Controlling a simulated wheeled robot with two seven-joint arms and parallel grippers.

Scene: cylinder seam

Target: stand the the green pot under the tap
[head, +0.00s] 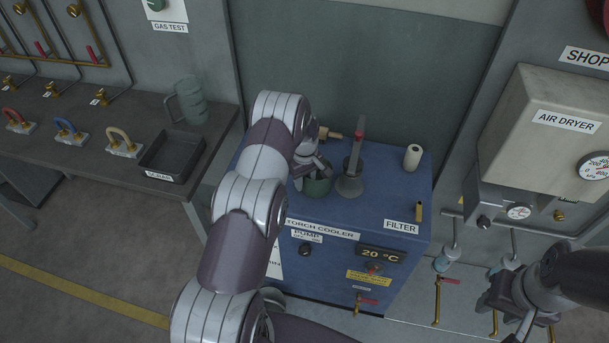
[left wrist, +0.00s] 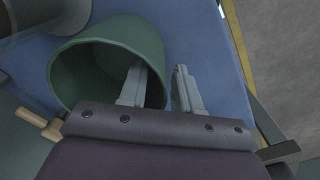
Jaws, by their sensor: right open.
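The green pot (head: 318,187) stands on the blue torch cooler's top, partly hidden by my left gripper (head: 312,168). In the left wrist view the pot (left wrist: 155,45) shows its open mouth. My left gripper (left wrist: 160,85) straddles its wall, one finger inside and one outside, with a gap on the outer side. A grey upright fixture with a red part (head: 358,150) and a flared grey base (head: 349,186) stands right of the pot. A tan and brass fitting (head: 328,133) lies behind; I cannot tell which is the tap. My right gripper (head: 508,298) is open, far right of the cooler.
The torch cooler (head: 395,205) carries a white roll (head: 413,157) and a small brass piece (head: 419,211) at its right. A workbench on the left holds a black tray (head: 172,157) and a green jug-like object (head: 190,102). An air dryer (head: 545,125) hangs at the right.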

